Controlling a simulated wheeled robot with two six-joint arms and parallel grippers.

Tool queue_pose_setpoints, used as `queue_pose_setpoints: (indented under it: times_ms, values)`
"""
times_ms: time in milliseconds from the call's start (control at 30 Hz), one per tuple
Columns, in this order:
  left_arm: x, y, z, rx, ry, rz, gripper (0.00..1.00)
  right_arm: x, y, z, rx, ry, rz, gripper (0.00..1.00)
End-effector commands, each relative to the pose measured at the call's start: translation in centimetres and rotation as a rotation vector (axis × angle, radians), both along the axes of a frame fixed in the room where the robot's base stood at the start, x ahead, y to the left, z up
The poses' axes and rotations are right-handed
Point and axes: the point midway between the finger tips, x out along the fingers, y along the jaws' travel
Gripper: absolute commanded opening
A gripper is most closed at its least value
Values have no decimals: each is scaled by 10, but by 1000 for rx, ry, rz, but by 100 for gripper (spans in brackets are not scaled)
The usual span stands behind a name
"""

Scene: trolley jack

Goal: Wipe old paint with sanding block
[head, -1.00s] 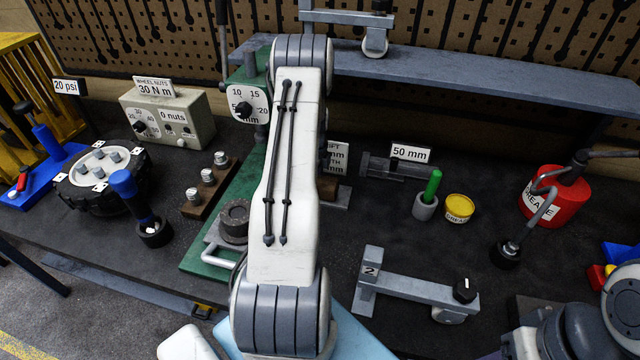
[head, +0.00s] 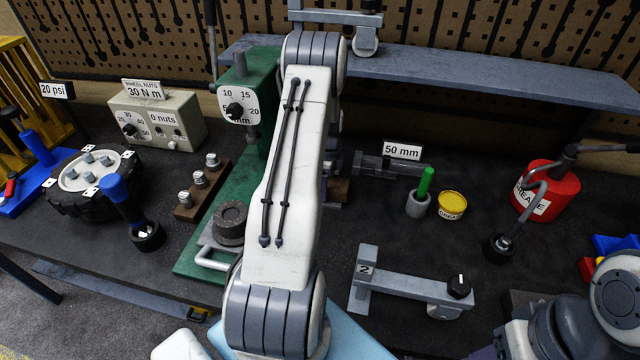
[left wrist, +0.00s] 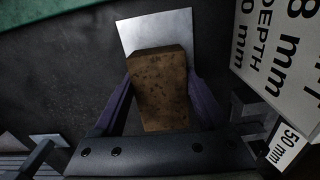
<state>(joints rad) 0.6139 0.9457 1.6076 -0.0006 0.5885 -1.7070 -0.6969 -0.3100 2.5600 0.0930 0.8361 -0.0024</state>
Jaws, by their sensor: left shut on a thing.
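My left gripper (left wrist: 160,88) has dark purple fingers and is shut on a brown, speckled block (left wrist: 160,95), which looks like the sanding block. The block lies over the near part of a pale metal plate (left wrist: 157,28); whether it touches the plate I cannot tell. In the head view my left arm hides most of the gripper, and only a bit of the brown block (head: 338,190) shows at the arm's right side. No old paint can be made out on the visible part of the plate. My right gripper is out of view.
A white depth sign (left wrist: 285,60) stands close right of the block. A vice-like tool (head: 375,165) with a 50 mm label (head: 402,151) is behind right. A green press (head: 240,100) stands left. A grey bracket (head: 410,287) lies in front right.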

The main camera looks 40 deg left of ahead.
Motion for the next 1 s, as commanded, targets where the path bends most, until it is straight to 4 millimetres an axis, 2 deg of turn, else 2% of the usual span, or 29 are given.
queue_pose_setpoints:
  times_ms: [267,633,1000]
  values:
    - [6,-10,-1,0,-1,0,0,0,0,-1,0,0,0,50]
    - [21,-35,-4,-1,0,0,0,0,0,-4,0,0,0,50]
    - [21,-38,-4,-4,3,2,0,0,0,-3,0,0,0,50]
